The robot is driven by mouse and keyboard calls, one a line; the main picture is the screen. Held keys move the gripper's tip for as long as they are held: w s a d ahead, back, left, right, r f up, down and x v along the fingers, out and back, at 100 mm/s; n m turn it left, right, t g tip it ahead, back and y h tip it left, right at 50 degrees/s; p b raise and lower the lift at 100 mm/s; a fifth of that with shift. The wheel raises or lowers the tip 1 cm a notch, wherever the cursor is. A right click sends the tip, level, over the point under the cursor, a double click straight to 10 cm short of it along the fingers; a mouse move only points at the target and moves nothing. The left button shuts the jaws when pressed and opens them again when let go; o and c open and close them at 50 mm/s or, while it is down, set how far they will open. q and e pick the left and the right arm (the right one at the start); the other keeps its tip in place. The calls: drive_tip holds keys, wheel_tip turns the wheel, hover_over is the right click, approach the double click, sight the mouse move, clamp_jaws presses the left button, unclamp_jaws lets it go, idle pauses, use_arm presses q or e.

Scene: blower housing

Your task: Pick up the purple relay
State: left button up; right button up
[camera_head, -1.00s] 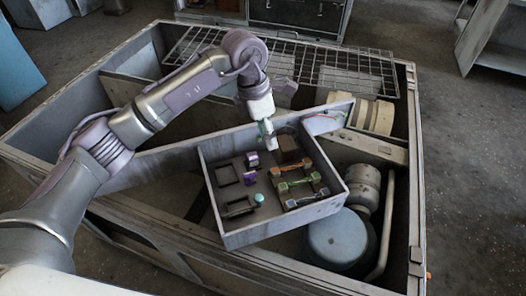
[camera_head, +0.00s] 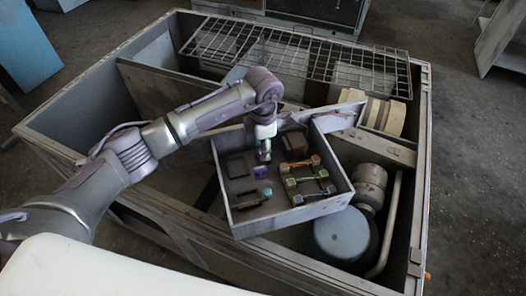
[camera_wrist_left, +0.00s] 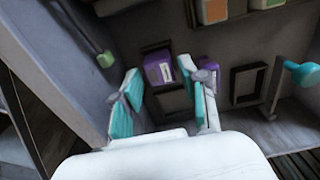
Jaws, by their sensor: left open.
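A purple relay (camera_wrist_left: 158,69) with a pale label shows in the left wrist view, at the edge of a dark square frame. A second purple block (camera_wrist_left: 208,66) is beside it, partly hidden by a finger. In the head view one purple piece (camera_head: 260,172) shows in the grey tray (camera_head: 290,220); the other seems hidden by my gripper. My left gripper (camera_head: 264,156) points down into the tray. In the left wrist view its teal-padded fingers (camera_wrist_left: 166,82) are apart, with the labelled relay beyond the gap. I cannot tell the exact distance. My right gripper is not in view.
The tray also holds dark frames, a teal-topped piece (camera_head: 267,192) and a rack of orange, green and blue parts (camera_head: 304,180). Tray walls surround the gripper. The tray sits on the large metal housing (camera_head: 424,150), near a wire grid (camera_head: 310,55) and a round blue-grey part (camera_head: 341,238).

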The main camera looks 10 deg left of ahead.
use_arm(q)
drive_tip(key=shift+f, duration=1.15)
drive_tip(key=c, duration=0.7)
drive_tip(key=shift+r, duration=0.1)
